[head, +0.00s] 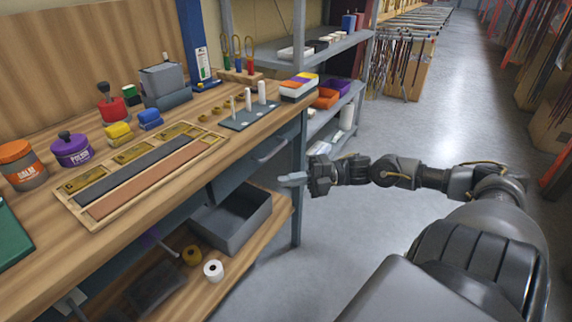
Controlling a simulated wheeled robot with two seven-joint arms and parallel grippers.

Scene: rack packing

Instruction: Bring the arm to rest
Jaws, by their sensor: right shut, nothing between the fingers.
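My right arm comes in from the lower right and reaches left across the open floor. My right gripper (291,180) is at its end, in front of the workbench's right leg and clear of the bench top. Its fingers are together and I see nothing held in them. My left gripper does not show in the head view.
The workbench (150,235) fills the left, with a wooden tray (66,205), jars and a peg plate (245,122) on it. A grey bin (232,222) stands on its lower shelf. A metal shelf unit (330,48) stands behind. Grey floor (440,120) is clear beyond my arm.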

